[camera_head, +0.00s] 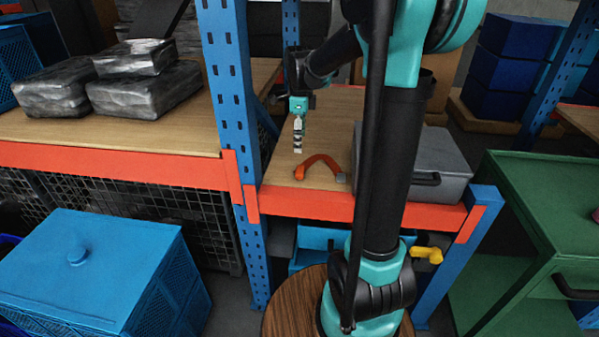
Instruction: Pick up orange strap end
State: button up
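The orange strap (320,161) lies on the wooden shelf board (285,180) in an arched curve. Its left end is a thicker orange piece near the front of the shelf, and a small grey piece (341,178) sits at its right end. My gripper (297,151) hangs from my teal and black arm above the shelf, pointing down, just behind and above the strap's left part. It looks apart from the strap. The fingers are too small in this view to tell whether they are open or shut.
A blue upright post (229,85) stands left of the strap. A grey case (437,160) sits to the right, partly behind my arm. An orange beam (305,204) edges the shelf front. Wrapped bundles (145,90) lie on the left shelf. A green cart (540,215) stands at right.

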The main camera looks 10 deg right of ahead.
send_over(301, 169)
jog(key=f, duration=0.7)
jog(key=shift+s+a, duration=0.25)
jog(key=shift+s, duration=0.05)
jog(key=f, duration=0.3)
jog(key=shift+w+d+f, duration=0.2)
jog(key=shift+w+f, duration=0.1)
jog(key=shift+f, duration=0.75)
jog(key=shift+c, duration=0.3)
jog(key=c, duration=1.1)
jog(key=shift+r, duration=0.1)
